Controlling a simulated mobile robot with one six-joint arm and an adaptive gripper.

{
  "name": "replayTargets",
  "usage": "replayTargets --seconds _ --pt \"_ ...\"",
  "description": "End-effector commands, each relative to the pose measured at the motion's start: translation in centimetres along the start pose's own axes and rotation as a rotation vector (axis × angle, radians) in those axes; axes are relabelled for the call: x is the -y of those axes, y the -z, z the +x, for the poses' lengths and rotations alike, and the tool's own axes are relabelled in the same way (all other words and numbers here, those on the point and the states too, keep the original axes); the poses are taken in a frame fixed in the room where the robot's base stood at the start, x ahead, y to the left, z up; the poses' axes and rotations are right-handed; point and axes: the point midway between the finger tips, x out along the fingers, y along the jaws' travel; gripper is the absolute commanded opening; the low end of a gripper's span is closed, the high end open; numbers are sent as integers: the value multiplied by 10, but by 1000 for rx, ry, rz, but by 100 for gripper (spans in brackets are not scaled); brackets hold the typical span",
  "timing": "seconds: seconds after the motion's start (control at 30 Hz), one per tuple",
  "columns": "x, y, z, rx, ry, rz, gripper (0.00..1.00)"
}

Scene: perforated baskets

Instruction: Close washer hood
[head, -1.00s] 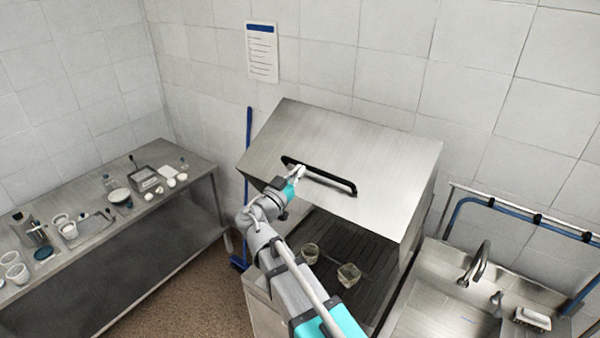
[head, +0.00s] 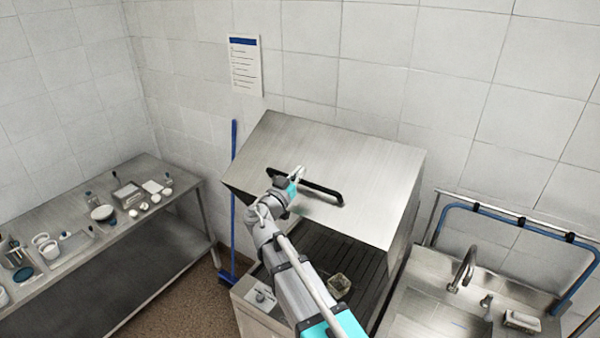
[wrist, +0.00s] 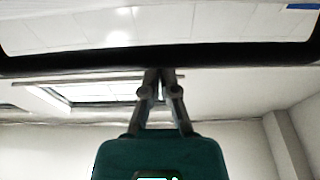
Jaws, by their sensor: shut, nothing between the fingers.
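The washer hood (head: 350,175) is a brushed steel cover, raised and tilted over the washer's dark ribbed rack (head: 345,258). A black bar handle (head: 318,192) runs along its front face. My gripper (head: 298,174) is shut and empty at the left part of the handle. In the wrist view my gripper (wrist: 160,75) has its fingertips together at the black handle (wrist: 220,55), which spans the picture. I cannot tell whether they touch it. A glass-like container (head: 339,285) stands on the rack under the hood; my arm hides part of the rack.
A steel table (head: 150,215) with dishes and small containers stands on the left. A steel sink (head: 440,310) with a tap (head: 465,268) and a blue hose (head: 520,222) is on the right. A blue-handled broom (head: 233,190) leans by the wall left of the washer.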

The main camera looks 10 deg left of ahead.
Motion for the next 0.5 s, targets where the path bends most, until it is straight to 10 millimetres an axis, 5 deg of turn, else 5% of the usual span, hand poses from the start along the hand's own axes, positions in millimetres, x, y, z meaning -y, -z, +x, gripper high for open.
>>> replayTargets --seconds 0.5 --pt "0 -10 -8 0 -1 0 0"
